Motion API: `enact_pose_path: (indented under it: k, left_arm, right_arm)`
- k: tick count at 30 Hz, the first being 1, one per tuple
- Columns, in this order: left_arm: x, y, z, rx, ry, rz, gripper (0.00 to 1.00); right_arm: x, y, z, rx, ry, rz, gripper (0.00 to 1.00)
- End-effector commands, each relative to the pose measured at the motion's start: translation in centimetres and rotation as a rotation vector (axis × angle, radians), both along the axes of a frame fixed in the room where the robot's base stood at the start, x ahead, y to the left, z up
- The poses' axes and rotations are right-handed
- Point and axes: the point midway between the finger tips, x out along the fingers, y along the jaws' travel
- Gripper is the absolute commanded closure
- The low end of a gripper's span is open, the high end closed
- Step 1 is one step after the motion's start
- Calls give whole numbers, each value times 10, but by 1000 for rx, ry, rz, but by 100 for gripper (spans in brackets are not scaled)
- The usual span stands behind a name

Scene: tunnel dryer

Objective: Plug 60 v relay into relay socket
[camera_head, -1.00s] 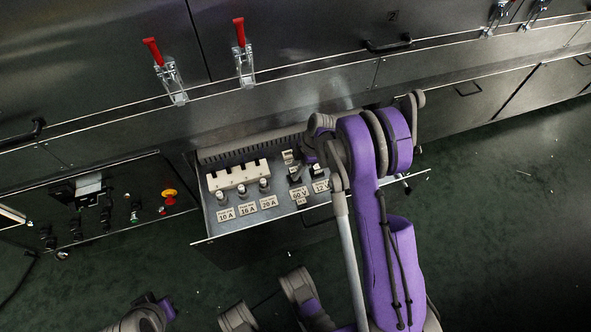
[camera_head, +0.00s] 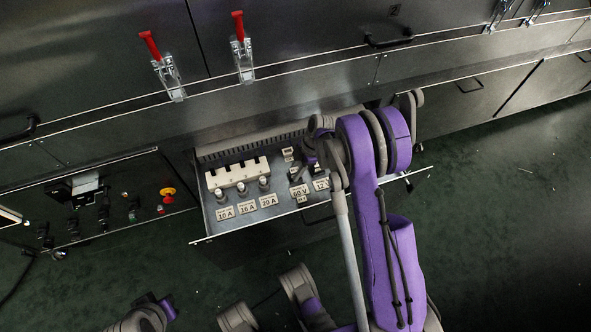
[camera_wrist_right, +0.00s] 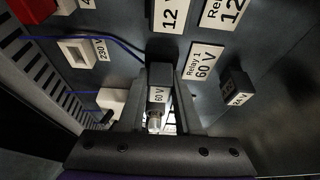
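The 60 V relay (camera_wrist_right: 160,78) is a small dark block with a white "60 V" label. In the right wrist view it sits between the fingers of my right gripper (camera_wrist_right: 162,100), which looks closed on it. In the head view this gripper (camera_head: 309,162) is over the right part of the open drawer, mostly hidden by my purple arm. A white socket (camera_wrist_right: 75,51) marked 230 V is left of the relay in the wrist view. A second white part (camera_wrist_right: 112,103), partly hidden, is nearer the gripper. White sockets (camera_head: 288,152) also show in the head view. My left gripper is not visible.
The drawer (camera_head: 215,222) holds a white fuse block (camera_head: 238,173) and fuses with 10 A, 16 A and 20 A labels. Another dark relay (camera_wrist_right: 237,88) stands right of my gripper. Blue wires (camera_wrist_right: 115,43) run beside the sockets. A control panel (camera_head: 120,215) is left of the drawer.

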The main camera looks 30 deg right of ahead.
Motion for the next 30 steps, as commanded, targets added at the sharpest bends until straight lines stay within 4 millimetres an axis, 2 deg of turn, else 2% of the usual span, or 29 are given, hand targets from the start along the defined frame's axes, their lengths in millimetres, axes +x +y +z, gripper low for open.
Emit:
enact_pose_path:
  k: [1,5,14,17,30]
  left_arm:
    - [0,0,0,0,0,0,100]
    - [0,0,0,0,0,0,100]
    - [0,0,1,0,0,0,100]
    - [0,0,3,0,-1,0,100]
    - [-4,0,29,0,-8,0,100]
  right_arm:
    - [0,0,0,-1,0,0,56]
    - [0,0,0,-1,0,0,33]
    - [0,0,1,-1,0,0,32]
    - [0,-2,7,-1,-1,0,32]
    - [-8,-31,83,-2,-1,-2,32]
